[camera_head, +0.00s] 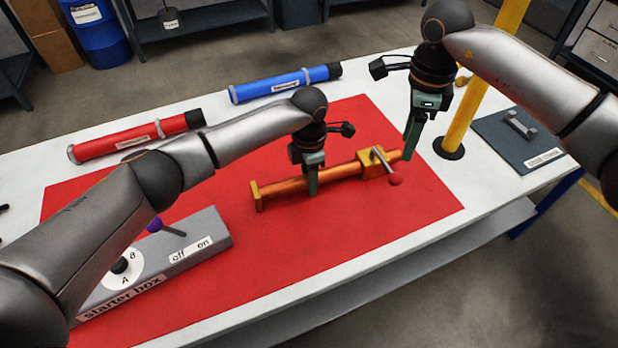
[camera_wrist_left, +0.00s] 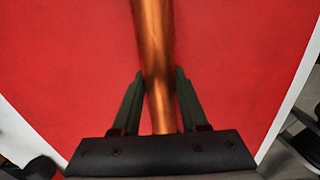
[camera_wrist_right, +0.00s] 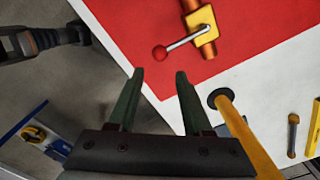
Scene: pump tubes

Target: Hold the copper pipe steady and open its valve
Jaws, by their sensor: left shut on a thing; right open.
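The copper pipe (camera_head: 335,176) lies on the red mat (camera_head: 390,215), with a yellow end stand at its left end. My left gripper (camera_head: 311,185) is shut on the pipe near its middle. The left wrist view shows the pipe (camera_wrist_left: 155,50) between its two fingers (camera_wrist_left: 158,90). The valve is a yellow block (camera_head: 371,165) near the pipe's right end, with a metal lever ending in a red ball (camera_head: 396,179). My right gripper (camera_head: 410,152) is open and empty, above and to the right of the valve. The right wrist view shows the lever's red ball (camera_wrist_right: 160,53) beyond its fingers (camera_wrist_right: 160,80).
A yellow post (camera_head: 480,85) stands close to the right arm. A grey plate with a handle (camera_head: 519,124) lies at the right. A grey starter box (camera_head: 180,250) stands front left. A red tube (camera_head: 135,138) and a blue tube (camera_head: 285,84) lie at the back.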

